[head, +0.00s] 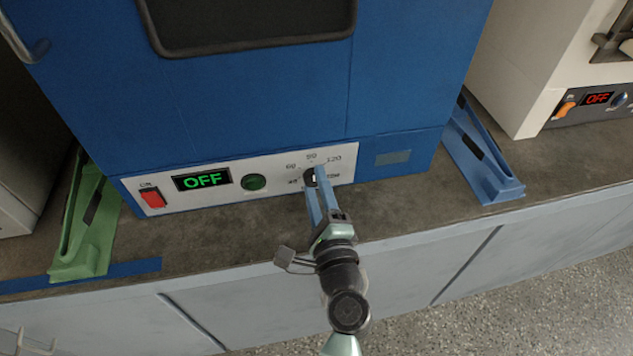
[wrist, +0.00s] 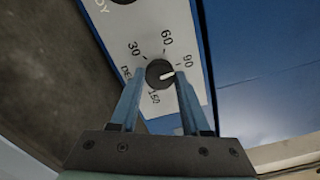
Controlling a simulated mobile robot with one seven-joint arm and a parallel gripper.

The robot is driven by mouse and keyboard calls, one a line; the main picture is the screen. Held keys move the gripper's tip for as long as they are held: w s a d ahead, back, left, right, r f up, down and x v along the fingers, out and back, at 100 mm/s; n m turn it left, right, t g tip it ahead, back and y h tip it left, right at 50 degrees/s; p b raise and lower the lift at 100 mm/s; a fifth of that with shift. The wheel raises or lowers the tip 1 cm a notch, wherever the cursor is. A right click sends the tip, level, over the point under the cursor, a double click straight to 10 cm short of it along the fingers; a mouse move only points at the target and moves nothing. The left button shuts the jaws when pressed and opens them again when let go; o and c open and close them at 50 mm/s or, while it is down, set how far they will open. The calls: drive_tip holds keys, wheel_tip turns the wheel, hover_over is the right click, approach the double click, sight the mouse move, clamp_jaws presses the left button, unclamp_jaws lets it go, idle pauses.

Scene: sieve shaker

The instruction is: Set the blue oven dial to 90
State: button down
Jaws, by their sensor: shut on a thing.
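The blue oven (head: 270,95) stands on the bench, with a pale control panel along its lower front. Its round black dial (wrist: 157,68) sits in a ring of printed numbers in the wrist view. The dial's white pointer is aimed right, close to the 90 mark and seemingly a little on its far side from 60; the right finger hides the marks beyond. My gripper (head: 315,178) reaches the panel from the front. In the wrist view its two blue fingers (wrist: 157,77) are shut on the dial, one on each side.
A green bracket (head: 85,225) and a blue bracket (head: 485,165) flank the oven. A white appliance (head: 535,60) stands at right.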

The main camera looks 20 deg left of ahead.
drive_tip(key=shift+m, duration=0.6)
drive_tip(key=shift+c, duration=1.9)
unclamp_jaws()
drive_tip(key=v, duration=1.3)
drive_tip(key=shift+b, duration=0.3)
